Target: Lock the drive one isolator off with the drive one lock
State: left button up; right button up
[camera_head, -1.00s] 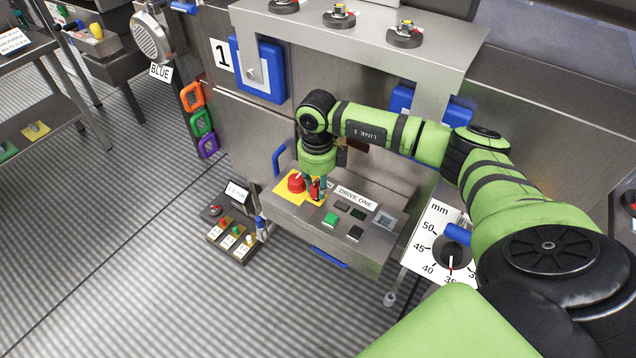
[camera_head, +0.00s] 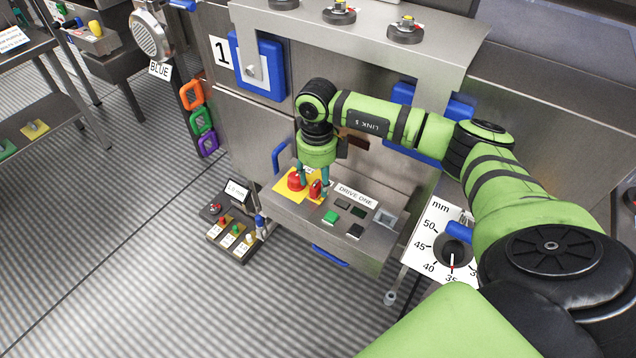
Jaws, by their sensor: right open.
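The drive one isolator is a red rotary knob (camera_head: 296,181) on a yellow plate (camera_head: 283,191), at the left end of the sloped panel labelled DRIVE ONE (camera_head: 355,196). A small red lock (camera_head: 316,189) sits at the plate's right side, close beside the knob. I cannot tell whether its shackle passes through the isolator. My right gripper (camera_head: 312,180) is just above them, pointing down, with its teal fingers spread apart around the lock's upper area. It is open and does not appear to grip the lock. My left gripper is out of view.
Green (camera_head: 330,217) and dark buttons sit right of the lock. A blue handle (camera_head: 279,155) rises behind the panel's left end. A small control box (camera_head: 231,238) stands at lower left. A mm dial (camera_head: 452,252) is at right, near my arm. The floor at left is clear.

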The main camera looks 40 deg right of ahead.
aim_at(318, 183)
notch_tip(318, 183, up, 10)
jog(key=shift+f, duration=0.2)
dwell(0.5)
